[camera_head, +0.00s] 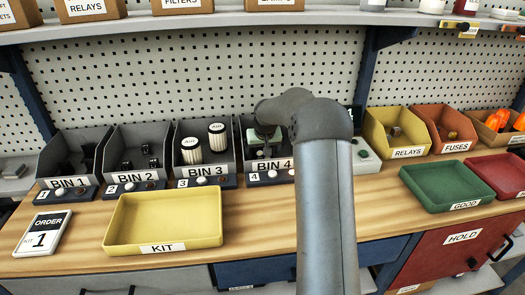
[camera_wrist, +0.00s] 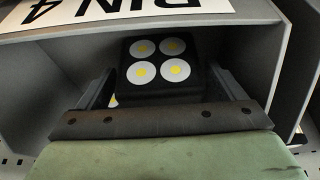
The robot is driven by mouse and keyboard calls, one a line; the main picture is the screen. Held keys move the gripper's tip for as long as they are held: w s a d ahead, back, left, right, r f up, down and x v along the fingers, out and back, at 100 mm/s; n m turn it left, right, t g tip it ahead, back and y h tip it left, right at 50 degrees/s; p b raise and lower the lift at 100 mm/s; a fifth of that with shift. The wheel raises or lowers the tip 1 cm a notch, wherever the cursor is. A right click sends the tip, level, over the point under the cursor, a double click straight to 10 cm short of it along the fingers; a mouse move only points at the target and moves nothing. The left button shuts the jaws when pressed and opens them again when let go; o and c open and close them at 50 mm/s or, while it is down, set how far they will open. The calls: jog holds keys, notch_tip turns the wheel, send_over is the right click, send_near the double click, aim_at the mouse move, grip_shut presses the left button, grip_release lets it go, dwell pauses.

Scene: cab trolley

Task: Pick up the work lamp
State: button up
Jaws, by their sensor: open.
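The work lamp (camera_wrist: 158,85) looks like a dark block with white and yellow round lights on its face. In the wrist view it lies inside the grey bin labelled BIN 4 (camera_wrist: 265,60). My gripper (camera_wrist: 162,92) is open, with one finger on each side of the lamp; I cannot tell whether either finger touches it. In the head view my gripper (camera_head: 263,142) reaches down into BIN 4 (camera_head: 283,176), and the lamp cannot be made out there. My arm covers part of that bin.
BIN 3 (camera_head: 222,167) on the left holds white-topped cylinders. A yellow KIT tray (camera_head: 165,218) sits in front on the wooden bench, empty. Yellow RELAYS and orange FUSES bins stand to the right, with a green GOOD tray (camera_head: 446,187) before them. A shelf overhangs behind.

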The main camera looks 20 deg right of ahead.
jog(key=shift+w+f, duration=0.15)
jog(key=shift+f, duration=0.2)
jog(key=c, duration=1.2)
jog(key=shift+c, duration=0.5)
jog(key=shift+r, duration=0.15)
